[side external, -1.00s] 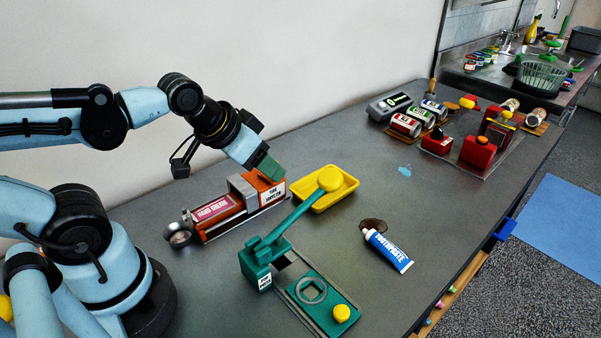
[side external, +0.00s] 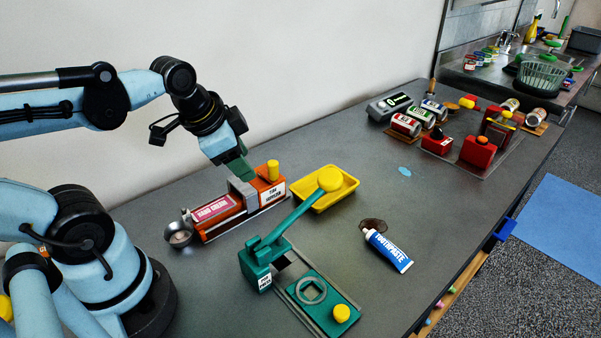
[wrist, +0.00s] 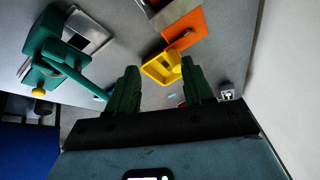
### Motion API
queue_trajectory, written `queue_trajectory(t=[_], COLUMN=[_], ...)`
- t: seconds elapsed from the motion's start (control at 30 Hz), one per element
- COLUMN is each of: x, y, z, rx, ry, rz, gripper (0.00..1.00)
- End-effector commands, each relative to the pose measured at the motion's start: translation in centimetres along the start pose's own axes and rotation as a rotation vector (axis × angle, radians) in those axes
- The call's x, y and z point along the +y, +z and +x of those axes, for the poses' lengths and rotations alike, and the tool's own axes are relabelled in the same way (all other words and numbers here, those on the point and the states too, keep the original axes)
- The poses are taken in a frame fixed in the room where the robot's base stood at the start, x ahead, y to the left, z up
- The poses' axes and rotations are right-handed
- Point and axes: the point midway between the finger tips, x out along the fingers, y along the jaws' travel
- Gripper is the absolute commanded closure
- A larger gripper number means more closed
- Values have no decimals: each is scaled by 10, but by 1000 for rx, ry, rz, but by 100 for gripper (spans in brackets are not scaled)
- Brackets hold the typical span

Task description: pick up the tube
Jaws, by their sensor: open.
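A blue and white toothpaste tube (side external: 388,250) lies on the grey table in the side view, its cap end by a dark brown spill (side external: 373,225). A pink-labelled "hand grease" tube (side external: 214,208) lies in an orange tube-squeezing device (side external: 270,187). My gripper (side external: 240,174) points down above the device's middle, apart from the toothpaste tube, which is well to its right. In the wrist view my gripper's two green fingers (wrist: 159,65) are spread with nothing held between them. I cannot clearly make out either tube there.
A yellow tray (side external: 345,192) stands behind a green lever press (side external: 258,264), whose yellow-knobbed lever reaches over it. A round metal cup (side external: 179,235) is at the device's left end. Cans and red devices (side external: 478,152) stand at the far end. Table around the toothpaste is mostly clear.

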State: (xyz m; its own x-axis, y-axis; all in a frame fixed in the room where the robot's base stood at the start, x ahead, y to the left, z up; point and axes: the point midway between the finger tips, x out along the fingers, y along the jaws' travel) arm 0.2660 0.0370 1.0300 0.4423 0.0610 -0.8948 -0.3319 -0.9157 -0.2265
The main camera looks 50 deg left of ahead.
Motion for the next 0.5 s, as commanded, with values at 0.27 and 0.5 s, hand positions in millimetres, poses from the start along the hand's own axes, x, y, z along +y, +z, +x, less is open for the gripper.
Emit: queue_trajectory(t=[0.27, 0.5], x=[-22, -29], y=[44, 78], z=[-21, -46], rx=[-175, -237], ry=[106, 287], rz=[482, 876], gripper=[49, 49])
